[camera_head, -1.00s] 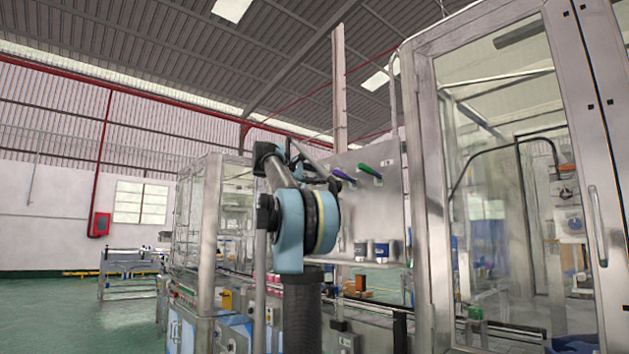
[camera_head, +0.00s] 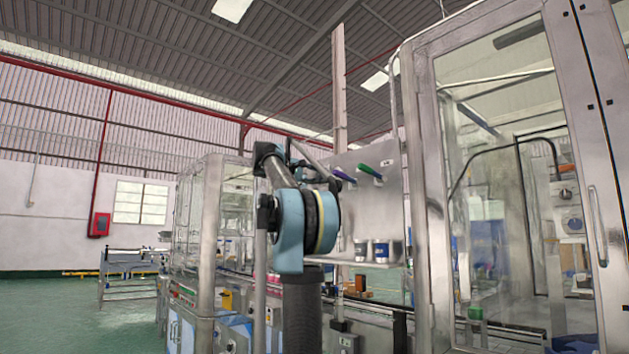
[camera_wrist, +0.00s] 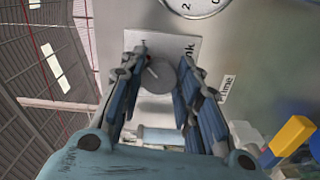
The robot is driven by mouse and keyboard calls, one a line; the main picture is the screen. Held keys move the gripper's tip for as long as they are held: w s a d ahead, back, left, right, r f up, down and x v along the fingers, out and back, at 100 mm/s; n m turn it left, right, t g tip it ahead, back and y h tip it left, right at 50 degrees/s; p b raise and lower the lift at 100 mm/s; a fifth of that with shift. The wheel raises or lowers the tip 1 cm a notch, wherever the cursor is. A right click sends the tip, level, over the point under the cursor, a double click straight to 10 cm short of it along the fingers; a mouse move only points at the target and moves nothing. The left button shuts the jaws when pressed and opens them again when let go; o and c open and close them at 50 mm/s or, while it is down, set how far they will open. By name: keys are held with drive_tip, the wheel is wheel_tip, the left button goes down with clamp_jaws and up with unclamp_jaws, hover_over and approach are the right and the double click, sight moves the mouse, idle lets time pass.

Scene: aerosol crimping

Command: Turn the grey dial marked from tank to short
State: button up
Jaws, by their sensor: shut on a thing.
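The grey dial (camera_wrist: 157,77) shows in the wrist view, a round knob with a pale pointer line, in front of a white label whose visible letters end in "nk". My gripper (camera_wrist: 160,82) has its two blue-lined fingers on either side of the dial, shut on it. The fingers hide the dial's sides and part of the label, so the word the pointer faces cannot be read. In the head view my arm covers the dial and my gripper.
A white gauge (camera_wrist: 192,5) sits on the panel close to the fingers. A yellow block (camera_wrist: 292,134) is at the wrist view's right. In the head view, green (camera_head: 368,169) and purple (camera_head: 343,175) handles stick out of the panel (camera_head: 385,205). A glazed machine frame (camera_head: 432,200) stands right.

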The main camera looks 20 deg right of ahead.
drive_tip(key=shift+f, duration=0.15)
drive_tip(key=o, duration=1.1)
drive_tip(key=shift+c, duration=0.2)
drive_tip(key=shift+a, duration=0.1)
drive_tip(key=v, duration=1.1)
drive_tip(key=shift+a, duration=0.35)
